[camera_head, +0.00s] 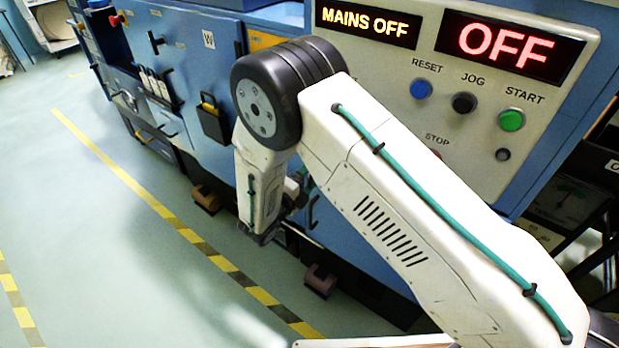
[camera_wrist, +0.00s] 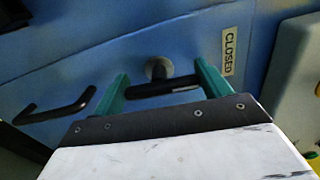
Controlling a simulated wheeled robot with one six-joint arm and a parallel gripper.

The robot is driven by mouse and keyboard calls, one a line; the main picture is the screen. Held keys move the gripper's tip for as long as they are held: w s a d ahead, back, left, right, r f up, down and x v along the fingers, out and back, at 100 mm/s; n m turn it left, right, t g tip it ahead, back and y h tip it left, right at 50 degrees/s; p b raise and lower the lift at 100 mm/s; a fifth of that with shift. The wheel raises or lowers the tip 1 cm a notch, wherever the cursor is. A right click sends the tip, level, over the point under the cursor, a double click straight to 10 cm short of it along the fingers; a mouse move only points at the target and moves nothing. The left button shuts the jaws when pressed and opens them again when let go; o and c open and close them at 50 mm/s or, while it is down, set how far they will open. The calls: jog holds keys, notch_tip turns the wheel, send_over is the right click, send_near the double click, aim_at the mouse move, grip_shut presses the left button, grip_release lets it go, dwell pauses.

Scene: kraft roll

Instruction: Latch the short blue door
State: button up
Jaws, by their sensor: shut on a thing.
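A blue door (camera_wrist: 75,75) fills much of the wrist view, with a black bar handle (camera_wrist: 58,108) at the left. A black latch lever (camera_wrist: 165,87) on a round grey hub (camera_wrist: 158,66) lies roughly level in that picture, beside a CLOSED label (camera_wrist: 230,52). My gripper (camera_wrist: 160,86) has its two green fingers at either end of the lever and is shut on it. In the head view my gripper (camera_head: 264,236) is low against the blue machine front; my arm hides the lever there.
The control panel (camera_head: 400,75) shows MAINS OFF and OFF, with several buttons, close behind my arm. Brown feet (camera_head: 320,280) stick out below the machine. The floor (camera_head: 90,230) at the left is open, crossed by yellow and black tape (camera_head: 190,236).

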jog(key=shift+n, duration=0.5)
jog(key=o, duration=1)
jog(key=v, duration=0.7)
jog(key=shift+s+a, duration=0.25)
jog(key=shift+s, duration=0.1)
